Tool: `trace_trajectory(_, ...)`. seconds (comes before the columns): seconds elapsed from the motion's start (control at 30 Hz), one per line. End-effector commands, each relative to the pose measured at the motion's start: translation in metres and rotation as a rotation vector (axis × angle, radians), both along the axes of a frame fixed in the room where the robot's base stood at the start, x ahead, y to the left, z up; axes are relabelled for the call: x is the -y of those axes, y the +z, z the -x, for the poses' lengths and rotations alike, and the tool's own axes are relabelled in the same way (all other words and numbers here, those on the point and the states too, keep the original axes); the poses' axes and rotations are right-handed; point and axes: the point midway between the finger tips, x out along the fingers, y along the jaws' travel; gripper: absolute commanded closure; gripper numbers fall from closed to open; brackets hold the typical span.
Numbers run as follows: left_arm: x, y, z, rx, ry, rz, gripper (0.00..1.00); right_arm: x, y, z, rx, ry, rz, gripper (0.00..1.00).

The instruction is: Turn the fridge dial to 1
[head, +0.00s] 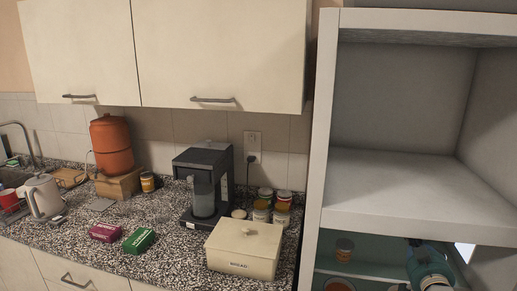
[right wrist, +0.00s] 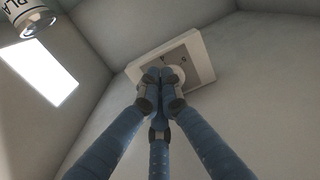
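The right wrist view shows a white dial box (right wrist: 207,50) with a grey-brown face on the fridge's inner wall. A pale round dial (right wrist: 181,76) shows partly behind my fingertips. My right gripper (right wrist: 162,75) has its blue fingers brought together in front of the dial. The fingertips hide much of it, and I cannot tell whether they touch it. My left gripper is not in view.
In the right wrist view a labelled can (right wrist: 35,22) and a bright light panel (right wrist: 40,73) are at upper left. In the head view, a jar (head: 344,248) sits low in the fridge. A bread box (head: 243,250) and coffee machine (head: 204,181) stand on the counter.

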Motion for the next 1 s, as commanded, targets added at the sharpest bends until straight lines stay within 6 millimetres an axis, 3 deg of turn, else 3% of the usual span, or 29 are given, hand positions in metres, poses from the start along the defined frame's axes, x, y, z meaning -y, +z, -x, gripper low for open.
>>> trace_trajectory(0.03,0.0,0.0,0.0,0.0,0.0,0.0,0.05,0.007,0.005,0.0,0.006,-0.01,0.003,1.0)
trace_trajectory(0.67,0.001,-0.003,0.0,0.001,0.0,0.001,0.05,0.006,-0.007,0.002,-0.001,-0.003,0.001,1.0)
trace_trajectory(1.0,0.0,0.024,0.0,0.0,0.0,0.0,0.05,-0.002,-0.005,0.035,-0.005,-0.003,-0.001,1.0)
